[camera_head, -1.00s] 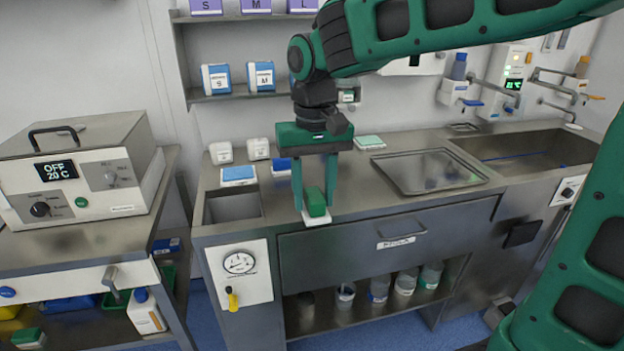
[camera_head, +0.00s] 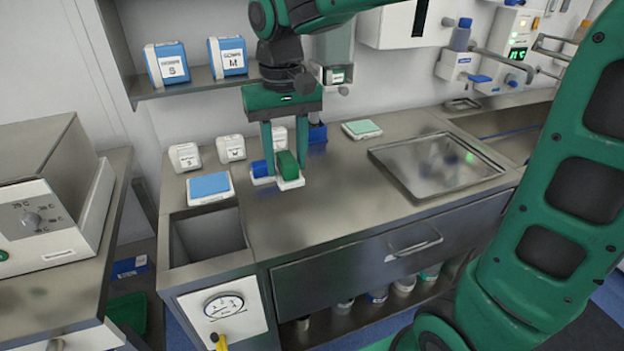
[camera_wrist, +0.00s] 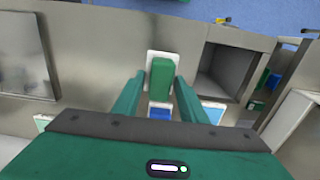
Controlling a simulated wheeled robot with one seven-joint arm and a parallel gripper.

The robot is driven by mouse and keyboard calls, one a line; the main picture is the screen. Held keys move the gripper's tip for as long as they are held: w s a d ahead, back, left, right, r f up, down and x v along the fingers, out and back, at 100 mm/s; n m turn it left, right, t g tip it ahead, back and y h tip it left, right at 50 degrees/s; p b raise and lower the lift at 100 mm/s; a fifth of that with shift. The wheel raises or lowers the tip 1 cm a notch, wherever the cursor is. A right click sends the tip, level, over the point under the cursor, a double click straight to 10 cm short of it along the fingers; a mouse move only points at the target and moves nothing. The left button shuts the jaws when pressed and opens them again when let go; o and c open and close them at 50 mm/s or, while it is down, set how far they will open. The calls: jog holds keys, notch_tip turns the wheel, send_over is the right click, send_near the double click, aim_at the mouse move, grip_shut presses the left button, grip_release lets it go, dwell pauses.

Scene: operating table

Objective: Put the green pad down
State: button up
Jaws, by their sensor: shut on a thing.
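The green pad (camera_head: 287,164), a rounded green block on a white base, is between the fingers of my gripper (camera_head: 286,172). My gripper is shut on it and points down over the counter, in front of the white boxes. In the wrist view the green pad (camera_wrist: 161,78) shows between the fingertips, with its white base around it. A blue block (camera_head: 261,169) on a white base is close behind and left of it. I cannot tell whether the pad's base touches the counter.
A light-blue pad (camera_head: 209,184) on a white base lies to the left, behind an open basin (camera_head: 207,236). A pale-green pad (camera_head: 361,128) and a metal tray (camera_head: 438,166) are to the right. White boxes (camera_head: 232,148) line the wall. The counter's front middle (camera_head: 320,212) is clear.

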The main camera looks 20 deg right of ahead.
jog(key=w+d+f, duration=0.1)
jog(key=d+f, duration=0.1)
jog(key=d, duration=0.1)
jog(key=w+d+f, duration=0.2)
jog(key=d, duration=0.1)
jog(key=w+d+f, duration=0.2)
jog(key=d, duration=0.1)
jog(key=shift+w+f, duration=0.2)
jog(key=shift+f, duration=2)
jog(key=shift+f, duration=0.15)
jog(key=o, duration=1.1)
notch_tip(320, 180, up, 12)
jog(key=shift+r, duration=0.2)
